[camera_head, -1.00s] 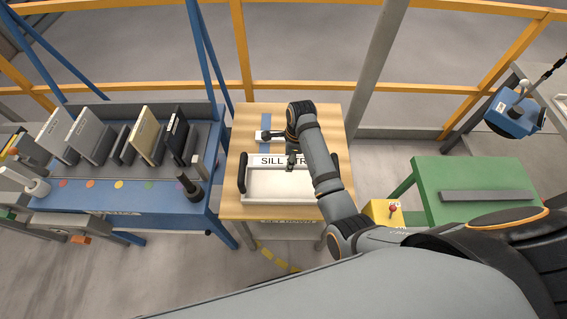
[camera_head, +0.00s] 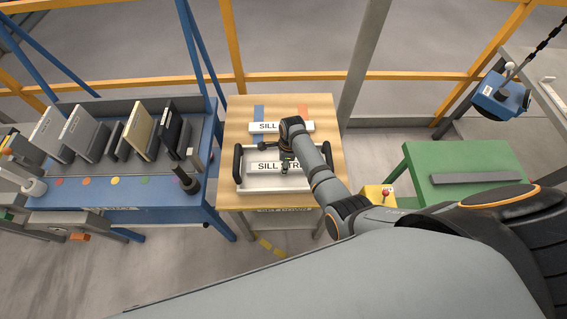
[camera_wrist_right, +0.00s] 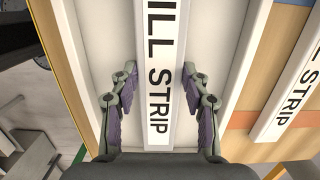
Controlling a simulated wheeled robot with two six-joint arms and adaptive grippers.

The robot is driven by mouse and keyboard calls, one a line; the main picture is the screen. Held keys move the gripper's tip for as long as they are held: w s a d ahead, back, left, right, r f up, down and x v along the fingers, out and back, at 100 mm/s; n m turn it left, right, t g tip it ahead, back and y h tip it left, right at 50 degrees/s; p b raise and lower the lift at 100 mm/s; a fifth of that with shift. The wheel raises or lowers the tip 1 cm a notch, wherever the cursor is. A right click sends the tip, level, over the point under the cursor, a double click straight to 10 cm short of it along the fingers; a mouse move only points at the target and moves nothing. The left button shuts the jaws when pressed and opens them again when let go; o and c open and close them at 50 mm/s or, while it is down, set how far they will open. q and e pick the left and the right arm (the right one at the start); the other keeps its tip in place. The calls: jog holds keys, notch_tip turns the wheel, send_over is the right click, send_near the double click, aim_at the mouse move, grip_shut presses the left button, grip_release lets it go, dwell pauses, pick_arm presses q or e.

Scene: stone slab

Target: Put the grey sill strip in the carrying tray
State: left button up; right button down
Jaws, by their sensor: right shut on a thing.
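A pale strip lettered SILL STRIP (camera_head: 263,168) lies lengthwise over the white carrying tray (camera_head: 275,188), within its rim in the head view. My right gripper (camera_head: 287,165) reaches down at its middle. In the right wrist view the strip (camera_wrist_right: 160,80) runs between the two purple-padded fingers (camera_wrist_right: 160,90), and the gripper is shut on it. I cannot tell whether its underside touches the tray floor. A second pale strip, also lettered SILL STRIP (camera_head: 265,127), lies on the wooden table behind the tray, across blue and orange patches. My left gripper is out of view.
The tray has black handles (camera_head: 238,163) at its ends and sits on the wooden table (camera_head: 235,115). A blue rack (camera_head: 140,215) with upright slabs stands left. A green table (camera_head: 435,160) with a dark grey bar (camera_head: 475,178) stands right, near a yellow box (camera_head: 375,194).

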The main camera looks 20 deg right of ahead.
jog(key=shift+f, duration=0.1)
jog(key=c, duration=1)
grip_release()
jog(key=o, duration=0.3)
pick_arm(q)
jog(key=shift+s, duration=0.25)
pick_arm(e)
jog(key=shift+o, duration=0.2)
jog(key=shift+r, duration=0.35)
notch_tip(320, 180, up, 12)
jog(key=d, duration=0.1)
jog(key=shift+s+d+f, duration=0.15)
jog(key=shift+s+f, duration=0.05)
jog(key=shift+f, duration=0.05)
